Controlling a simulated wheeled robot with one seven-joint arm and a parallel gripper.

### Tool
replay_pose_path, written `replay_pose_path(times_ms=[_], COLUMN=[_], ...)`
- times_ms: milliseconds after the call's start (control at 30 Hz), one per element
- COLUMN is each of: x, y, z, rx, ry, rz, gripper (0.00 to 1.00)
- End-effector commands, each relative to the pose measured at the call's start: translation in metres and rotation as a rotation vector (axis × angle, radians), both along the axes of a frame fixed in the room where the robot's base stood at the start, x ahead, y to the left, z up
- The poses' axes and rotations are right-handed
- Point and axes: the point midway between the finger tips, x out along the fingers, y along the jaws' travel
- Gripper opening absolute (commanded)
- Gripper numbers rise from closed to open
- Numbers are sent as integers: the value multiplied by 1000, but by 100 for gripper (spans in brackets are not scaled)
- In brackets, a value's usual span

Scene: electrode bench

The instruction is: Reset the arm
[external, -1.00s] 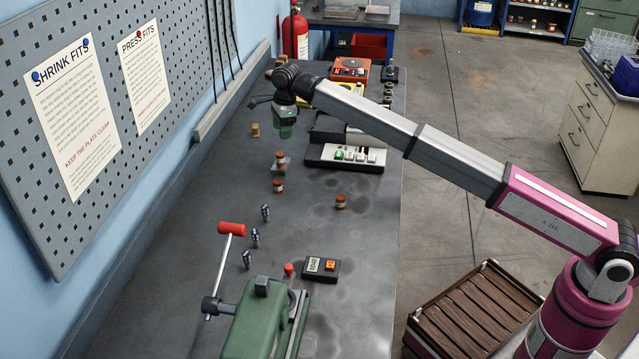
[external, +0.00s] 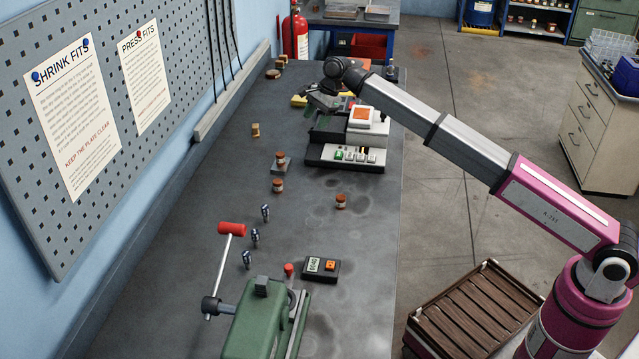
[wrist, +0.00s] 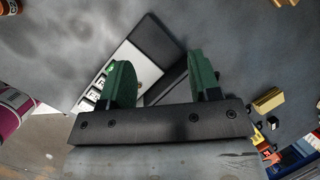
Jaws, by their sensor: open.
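My gripper (external: 311,108) is at the end of my arm, tilted, over the far part of the bench by the white-and-black button console (external: 342,165). In the wrist view my gripper (wrist: 163,78) has its two green fingers well apart, with nothing between them. The console's white panel (wrist: 139,69) lies below and behind the fingers. My arm reaches in from the right side of the picture.

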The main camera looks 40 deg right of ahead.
Motion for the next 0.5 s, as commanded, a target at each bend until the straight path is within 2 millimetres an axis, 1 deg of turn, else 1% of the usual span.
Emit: replay_pose_path(times_ms=[33, 200, 333, 500], x=[-18, -50, -71, -93], y=[-27, -90, -128, -163], z=[-3, 1, 6, 13], rx=[39, 150, 195, 212], ry=[-55, -289, -474, -665], rz=[65, 298, 431, 543], gripper=[57, 57, 57, 57])
